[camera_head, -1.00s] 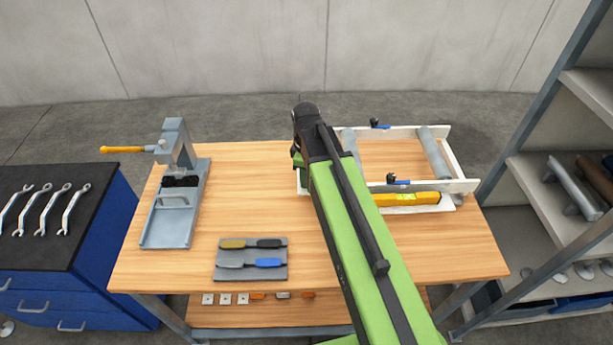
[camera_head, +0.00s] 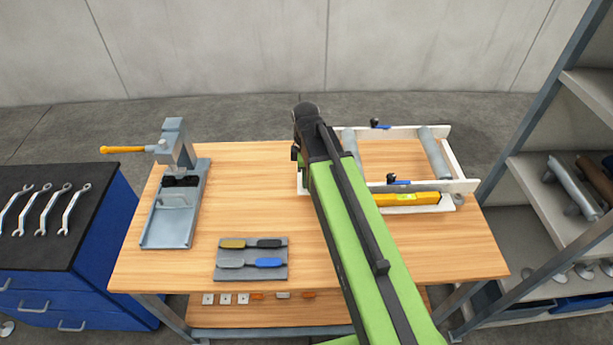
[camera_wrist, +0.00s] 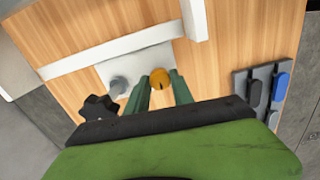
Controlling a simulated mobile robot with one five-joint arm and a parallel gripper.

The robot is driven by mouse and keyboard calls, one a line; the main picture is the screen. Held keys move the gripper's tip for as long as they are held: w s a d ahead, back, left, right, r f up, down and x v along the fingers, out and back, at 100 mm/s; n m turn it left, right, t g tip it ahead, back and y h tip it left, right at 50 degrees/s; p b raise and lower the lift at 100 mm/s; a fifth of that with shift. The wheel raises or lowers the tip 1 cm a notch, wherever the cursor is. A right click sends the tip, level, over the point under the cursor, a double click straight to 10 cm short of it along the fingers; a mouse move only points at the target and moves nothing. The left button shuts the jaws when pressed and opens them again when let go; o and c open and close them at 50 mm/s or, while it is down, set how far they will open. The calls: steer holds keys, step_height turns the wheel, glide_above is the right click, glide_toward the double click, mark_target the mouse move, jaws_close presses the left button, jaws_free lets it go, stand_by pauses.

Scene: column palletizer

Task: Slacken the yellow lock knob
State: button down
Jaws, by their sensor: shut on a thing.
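The yellow lock knob (camera_wrist: 161,80) shows in the wrist view as a small round orange-yellow cap with a dark mark at its lower edge. It sits on a pale plate (camera_wrist: 133,66) beside a white rail. My gripper (camera_wrist: 161,78) has its two green fingers on either side of the knob, shut on it. In the head view my arm hides both the knob and the gripper.
A grey round peg (camera_wrist: 118,85) and a black star-shaped knob (camera_wrist: 98,108) stand just left of my fingers. A white roller frame (camera_head: 462,187) with a yellow level (camera_head: 407,199) lies right. A grey press (camera_head: 174,215) stands left, a tool mat (camera_head: 251,273) in front.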

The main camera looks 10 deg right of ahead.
steer(key=c, duration=1.1)
jaws_free()
step_height(320, 180, up, 17)
steer(key=p, duration=1.7)
steer(key=shift+r, duration=0.2)
steer(key=shift+f, duration=0.1)
